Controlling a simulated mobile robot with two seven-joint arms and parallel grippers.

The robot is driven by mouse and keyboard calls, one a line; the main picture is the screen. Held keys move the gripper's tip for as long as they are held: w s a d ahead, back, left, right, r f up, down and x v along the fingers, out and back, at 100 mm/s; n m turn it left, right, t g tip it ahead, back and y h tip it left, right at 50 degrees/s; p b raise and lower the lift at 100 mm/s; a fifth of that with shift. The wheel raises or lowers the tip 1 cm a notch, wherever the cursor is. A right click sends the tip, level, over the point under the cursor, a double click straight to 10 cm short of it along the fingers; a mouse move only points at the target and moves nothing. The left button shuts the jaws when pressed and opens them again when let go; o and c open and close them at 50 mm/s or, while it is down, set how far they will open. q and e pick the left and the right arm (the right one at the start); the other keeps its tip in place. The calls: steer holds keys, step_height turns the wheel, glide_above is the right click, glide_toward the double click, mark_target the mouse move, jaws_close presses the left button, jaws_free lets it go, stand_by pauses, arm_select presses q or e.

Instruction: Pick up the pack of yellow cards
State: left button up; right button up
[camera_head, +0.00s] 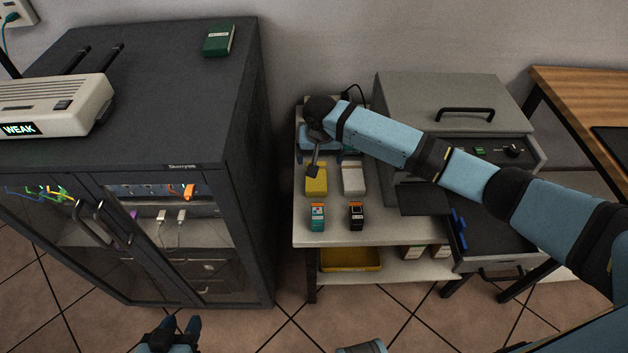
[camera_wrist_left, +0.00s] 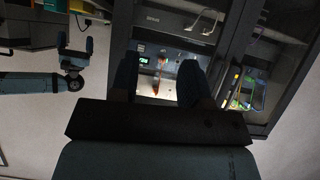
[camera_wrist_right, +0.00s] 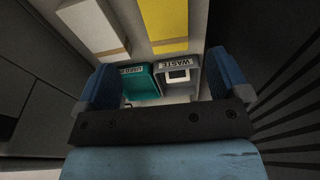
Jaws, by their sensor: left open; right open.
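The pack of yellow cards (camera_head: 317,184) lies on the white cart top, left of a white pack (camera_head: 354,179). In the right wrist view, the yellow pack (camera_wrist_right: 165,22) is at the top, beyond the fingertips, and the white pack (camera_wrist_right: 92,27) is left of it. My right gripper (camera_head: 320,152) is open above the back of the cart, behind the yellow pack; part of my arm covers its far edge. Its fingers (camera_wrist_right: 164,70) are spread over two labelled bins, not around the pack. My left gripper (camera_head: 180,324) is open and empty before the cabinet; its fingers also show in the left wrist view (camera_wrist_left: 160,62).
A teal bin (camera_wrist_right: 138,84) and a grey WASTE bin (camera_wrist_right: 180,76) stand below my right fingers. A teal box (camera_head: 317,217) and a black box (camera_head: 356,217) stand at the cart's front. The dark cabinet (camera_head: 180,100) borders the left; a grey machine (camera_head: 440,95) borders the right.

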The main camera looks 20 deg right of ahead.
glide_above(319, 176)
steer(key=f, duration=0.4)
steer(key=shift+s+a+f+b, duration=0.15)
steer(key=shift+s+f+b, duration=0.1)
steer(key=shift+s+b, duration=0.15)
steer(key=f, duration=0.1)
steer(key=f+b, duration=0.1)
steer(key=f, duration=0.1)
steer(key=w+f, duration=0.1)
steer(key=f, duration=0.1)
steer(key=shift+a+b, duration=0.25)
steer(key=shift+b, duration=0.15)
steer(key=c, duration=1.1)
